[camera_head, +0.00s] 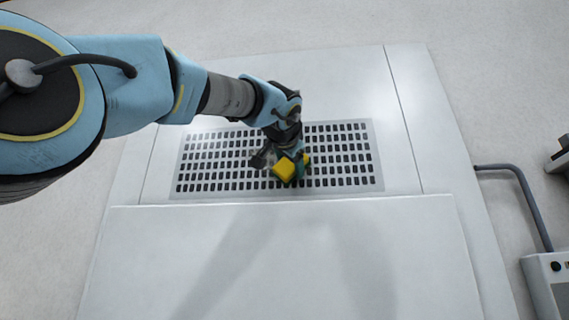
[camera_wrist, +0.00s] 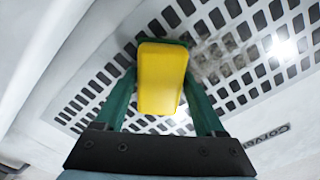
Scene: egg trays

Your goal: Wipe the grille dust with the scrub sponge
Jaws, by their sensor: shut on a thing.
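The scrub sponge (camera_head: 285,169) is a yellow block with a darker green layer at its far edge. My gripper (camera_head: 291,166) is shut on it, over the middle of the grille near its front edge. In the wrist view the sponge (camera_wrist: 162,78) sits between the two green fingers of my gripper (camera_wrist: 160,85). The grille (camera_head: 222,160) is a pale panel with rows of dark slots. Grey dust (camera_wrist: 212,60) shows on the grille just right of the sponge in the wrist view. Whether the sponge touches the grille I cannot tell.
A white front panel (camera_head: 290,265) lies in front of the grille, with a raised edge beside it. A grey pipe (camera_head: 520,185) and a grey box (camera_head: 550,285) stand at the right. The white surface around the grille is clear.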

